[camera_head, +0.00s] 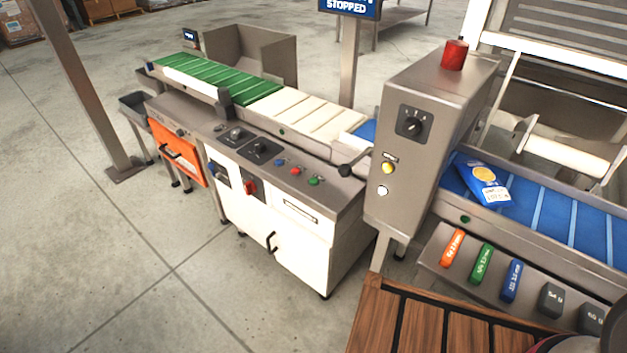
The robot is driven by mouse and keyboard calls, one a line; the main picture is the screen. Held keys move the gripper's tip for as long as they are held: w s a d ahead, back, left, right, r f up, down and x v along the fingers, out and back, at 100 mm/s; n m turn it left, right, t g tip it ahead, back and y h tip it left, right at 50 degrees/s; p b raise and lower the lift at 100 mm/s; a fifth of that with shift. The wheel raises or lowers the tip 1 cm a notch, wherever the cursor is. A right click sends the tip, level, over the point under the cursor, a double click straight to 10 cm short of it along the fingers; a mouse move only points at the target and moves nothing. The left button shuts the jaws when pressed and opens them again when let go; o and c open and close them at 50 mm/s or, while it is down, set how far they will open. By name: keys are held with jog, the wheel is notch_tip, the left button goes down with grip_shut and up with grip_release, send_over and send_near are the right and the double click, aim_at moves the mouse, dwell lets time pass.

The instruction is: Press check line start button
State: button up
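A grey sloped control panel on the white cabinet carries a small green button (314,181), a red button (295,171) and a blue button (280,162) in a row. The grey upright housing (428,92) to its right has a yellow button (388,168), a white button (383,190) and a black rotary knob (411,126). No label that I can read marks any of these as the check line start. My gripper is not in view.
A sign (349,8) reads "STOPPED". A blue pouch (483,180) lies on the blue belt (548,212). Coloured test pieces, one orange (452,248), sit on a ledge below. A slatted wooden top (390,320) is in front. Open floor (110,270) lies left.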

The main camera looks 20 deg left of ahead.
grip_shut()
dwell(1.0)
